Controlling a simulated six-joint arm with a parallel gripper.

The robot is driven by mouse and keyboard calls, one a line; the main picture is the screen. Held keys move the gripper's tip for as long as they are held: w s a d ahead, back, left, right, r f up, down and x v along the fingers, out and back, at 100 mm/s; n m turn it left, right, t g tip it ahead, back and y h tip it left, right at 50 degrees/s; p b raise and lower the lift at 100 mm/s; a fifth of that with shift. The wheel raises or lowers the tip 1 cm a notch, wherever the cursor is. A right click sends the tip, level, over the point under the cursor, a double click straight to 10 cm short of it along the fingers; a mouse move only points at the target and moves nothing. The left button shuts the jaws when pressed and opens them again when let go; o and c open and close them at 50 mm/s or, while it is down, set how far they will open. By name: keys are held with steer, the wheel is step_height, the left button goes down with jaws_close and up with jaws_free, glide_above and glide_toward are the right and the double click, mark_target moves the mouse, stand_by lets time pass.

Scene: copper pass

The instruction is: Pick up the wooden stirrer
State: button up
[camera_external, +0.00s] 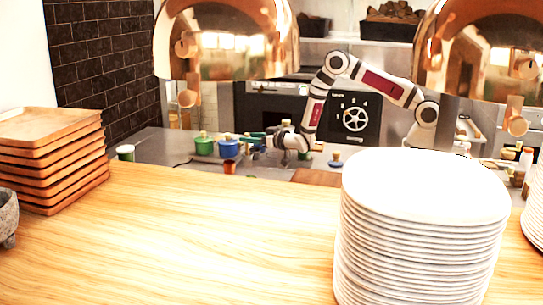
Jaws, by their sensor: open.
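My gripper (283,150) is small and far off, at the end of my arm above the grey work counter (150,146) behind the wooden pass. It is open, but its fingertips are hard to make out among the small items. I cannot pick out the wooden stirrer in this view; it may be too small or hidden. Green pots (204,145) and a blue pot (228,148) stand just left of my gripper.
A tall stack of white plates (420,235) stands front right on the wooden pass (190,240). Wooden trays (50,160) are stacked at left. Copper lamps (225,45) hang above. A small brown pot (229,167) and a blue-based pot (336,160) stand near my gripper.

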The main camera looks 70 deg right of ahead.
steer(key=x, duration=0.5)
steer(key=shift+w+d, duration=0.2)
steer(key=shift+w, duration=0.05)
jaws_close()
